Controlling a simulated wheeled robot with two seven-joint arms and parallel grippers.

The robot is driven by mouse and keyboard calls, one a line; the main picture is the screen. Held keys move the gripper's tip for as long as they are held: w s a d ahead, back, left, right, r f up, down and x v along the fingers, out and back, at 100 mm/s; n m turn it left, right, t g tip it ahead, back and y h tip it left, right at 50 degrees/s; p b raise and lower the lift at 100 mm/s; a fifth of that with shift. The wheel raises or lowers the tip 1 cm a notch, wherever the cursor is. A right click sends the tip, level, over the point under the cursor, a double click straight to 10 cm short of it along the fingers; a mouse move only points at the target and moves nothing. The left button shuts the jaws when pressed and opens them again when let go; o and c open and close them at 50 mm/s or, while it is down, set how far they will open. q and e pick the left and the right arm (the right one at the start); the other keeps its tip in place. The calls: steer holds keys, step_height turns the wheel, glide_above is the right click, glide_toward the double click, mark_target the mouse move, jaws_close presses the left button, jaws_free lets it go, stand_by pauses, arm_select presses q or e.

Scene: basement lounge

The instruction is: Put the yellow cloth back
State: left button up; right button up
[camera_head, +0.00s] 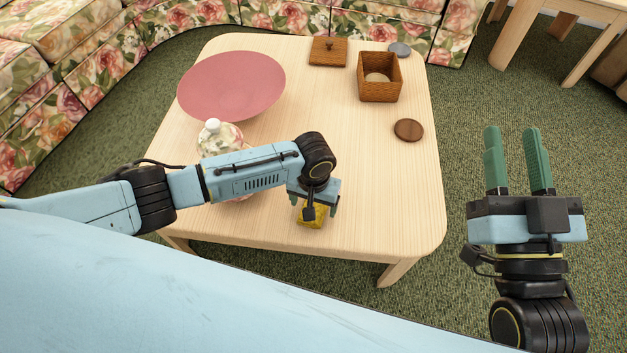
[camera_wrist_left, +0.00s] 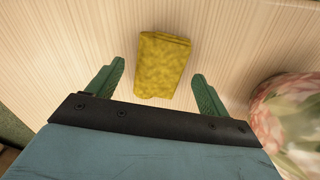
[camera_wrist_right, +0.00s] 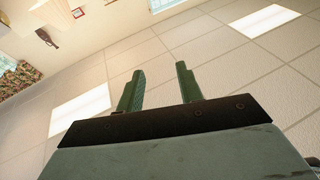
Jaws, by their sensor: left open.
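The yellow cloth (camera_head: 312,217) is a folded block lying on the light wooden table (camera_head: 370,210) near its front edge. My left gripper (camera_head: 314,205) is above it, pointing down, and partly hides it in the head view. In the left wrist view the cloth (camera_wrist_left: 161,65) lies ahead of and between the open fingers (camera_wrist_left: 160,85), with no visible contact. My right gripper (camera_head: 518,160) is open and empty, right of the table over the carpet. In the right wrist view its fingers (camera_wrist_right: 160,90) stand apart against the ceiling.
A floral jar with a white lid (camera_head: 213,127) stands left of the left arm; a floral surface (camera_wrist_left: 290,115) is close by the right finger in the left wrist view. A pink dish (camera_head: 232,85), wooden box (camera_head: 380,88), wooden lid (camera_head: 328,52), brown disc (camera_head: 408,130) and grey disc (camera_head: 400,49) are farther back.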

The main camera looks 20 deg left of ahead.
arm_select(q)
step_height(320, 180, up, 5)
steer(key=p, duration=0.2)
steer(key=shift+r+p, duration=0.15)
steer(key=shift+p, duration=0.2)
steer(key=s+d+r+m+t+h+p, duration=0.2)
steer(key=s+d+r+t+h, duration=0.15)
steer(key=s+d+r, duration=0.35)
steer(key=s+a+r+t+y, duration=0.1)
steer(key=s+a+r, duration=0.2)
steer(key=a, duration=0.4)
steer(key=s+a+r+t+y, duration=0.1)
steer(key=s+a+r+t, duration=0.1)
steer(key=a, duration=0.6)
steer(key=v, duration=0.3)
arm_select(e)
steer(key=s+d+f+g+h, duration=0.2)
steer(key=s+d+f+g, duration=0.1)
steer(key=f+g, duration=0.4)
steer(key=s+d+f+g+h, duration=0.2)
steer(key=s+f+g, duration=0.3)
steer(key=f, duration=0.6)
steer(key=shift+d+m+g+h, duration=0.4)
steer(key=shift+g+h, duration=0.1)
steer(key=shift+g, duration=0.5)
